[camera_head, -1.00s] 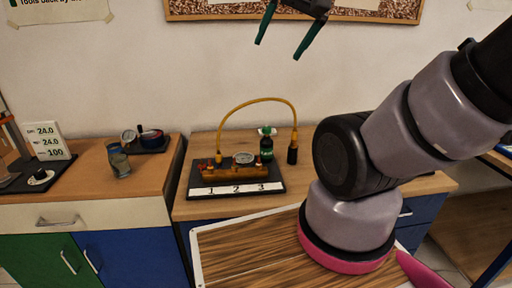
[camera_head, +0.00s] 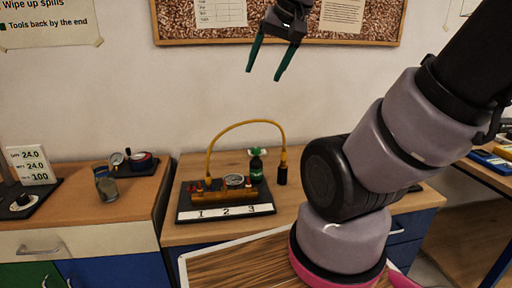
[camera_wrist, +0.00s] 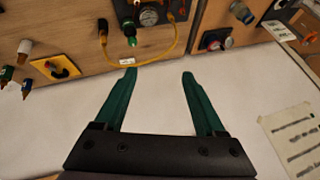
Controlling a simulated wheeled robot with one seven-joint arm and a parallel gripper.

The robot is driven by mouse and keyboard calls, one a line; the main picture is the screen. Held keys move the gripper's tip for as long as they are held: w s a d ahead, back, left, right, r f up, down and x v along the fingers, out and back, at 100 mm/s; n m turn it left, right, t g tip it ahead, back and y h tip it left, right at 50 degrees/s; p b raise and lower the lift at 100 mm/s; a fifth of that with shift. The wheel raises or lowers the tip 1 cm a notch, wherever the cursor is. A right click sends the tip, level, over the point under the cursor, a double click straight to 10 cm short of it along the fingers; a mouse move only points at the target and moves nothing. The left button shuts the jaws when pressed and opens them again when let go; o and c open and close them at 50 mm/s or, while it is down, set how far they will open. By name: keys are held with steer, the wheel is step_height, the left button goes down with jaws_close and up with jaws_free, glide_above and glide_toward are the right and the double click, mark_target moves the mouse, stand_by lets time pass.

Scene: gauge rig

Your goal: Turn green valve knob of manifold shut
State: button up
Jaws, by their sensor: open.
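The manifold (camera_head: 210,196) is a brass-coloured body with a round gauge (camera_head: 234,181) and small red knobs, on a black base marked 1, 2, 3. A green bottle-like part with a bright green top (camera_head: 257,151) stands just behind its right end; I cannot tell whether this top is the manifold's valve knob. In the wrist view a green round part (camera_wrist: 130,36) and the gauge (camera_wrist: 149,17) show at the top, beyond my fingertips. My gripper (camera_head: 264,76) has green fingers, is open and empty, and is high above the manifold, apart from it. It also fills the lower wrist view (camera_wrist: 159,75).
A yellow hose (camera_head: 238,124) arches over the manifold to a black fitting (camera_head: 282,174) at its right. A glass (camera_head: 106,184) and another gauge device (camera_head: 138,160) stand on the left cabinet. A wood-topped surface (camera_head: 232,264) lies in front. The wall behind is bare below the corkboard.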

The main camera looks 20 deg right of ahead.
steer(key=w+d+f+n+g+h, duration=0.1)
steer(key=w+f+g, duration=0.15)
steer(key=w, duration=0.35)
steer(key=w+d+f+g, duration=0.1)
steer(key=w+f, duration=0.3)
steer(key=w, duration=0.1)
steer(key=n+g, duration=0.2)
steer(key=g, duration=0.1)
glide_above(256, 148)
step_height(256, 148, down, 12)
steer(key=shift+h, duration=0.4)
steer(key=f, duration=1)
steer(key=shift+s+f, duration=0.2)
steer(key=shift+f, duration=0.15)
jaws_close()
